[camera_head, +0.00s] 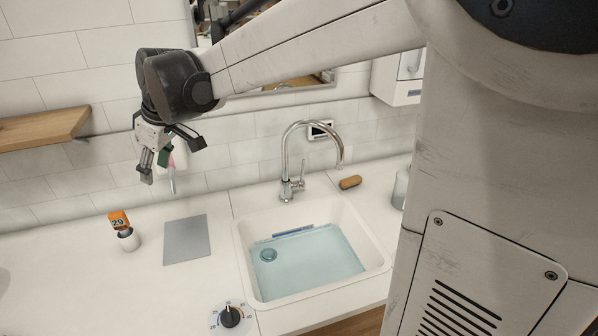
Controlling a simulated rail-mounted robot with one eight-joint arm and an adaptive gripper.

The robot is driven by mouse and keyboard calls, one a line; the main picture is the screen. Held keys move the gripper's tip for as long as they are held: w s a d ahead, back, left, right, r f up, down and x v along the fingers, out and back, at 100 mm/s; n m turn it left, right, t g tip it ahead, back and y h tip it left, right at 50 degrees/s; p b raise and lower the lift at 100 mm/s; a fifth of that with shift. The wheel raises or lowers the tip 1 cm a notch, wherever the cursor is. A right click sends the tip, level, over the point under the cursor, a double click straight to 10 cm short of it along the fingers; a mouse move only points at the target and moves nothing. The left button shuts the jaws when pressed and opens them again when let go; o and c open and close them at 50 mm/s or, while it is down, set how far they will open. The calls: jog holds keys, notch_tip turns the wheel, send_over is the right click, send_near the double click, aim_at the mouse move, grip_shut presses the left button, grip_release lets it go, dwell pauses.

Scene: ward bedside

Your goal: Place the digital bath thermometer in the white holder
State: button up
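The digital bath thermometer (119,219) is orange and shows "29". It stands upright with a slight tilt at the left of the counter. Its lower end is at the dark opening of the small white holder (129,243), and it appears to sit in it; the exact depth is hidden. My gripper (166,156) is above and to the right of them, apart from both. Its fingers are spread.
A grey mat (185,239) lies right of the holder. A white sink (376,262) with water and a chrome tap (287,165) is at centre. A dial (230,316) sits at the front. A brown brush (350,182) lies behind the sink. A wooden shelf (42,129) juts out at left.

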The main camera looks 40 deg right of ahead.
jog(key=s+d+f+m+t+h, duration=0.1)
jog(key=s+d+m, duration=0.3)
jog(key=s, duration=0.9)
jog(key=s+d+f+m+t+h, duration=0.1)
jog(key=s+d+f+m+t, duration=0.1)
jog(key=s, duration=1.1)
jog(key=d+f+m, duration=0.1)
jog(key=d+m, duration=0.1)
jog(key=d, duration=0.1)
jog(key=shift+s+d+f+h, duration=0.2)
jog(key=shift+s+h, duration=0.1)
jog(key=shift+s, duration=0.05)
jog(key=shift+f, duration=0.1)
notch_tip(320, 180, down, 9)
jog(key=b, duration=0.9)
jog(key=shift+c, duration=0.8)
jog(key=shift+d, duration=0.15)
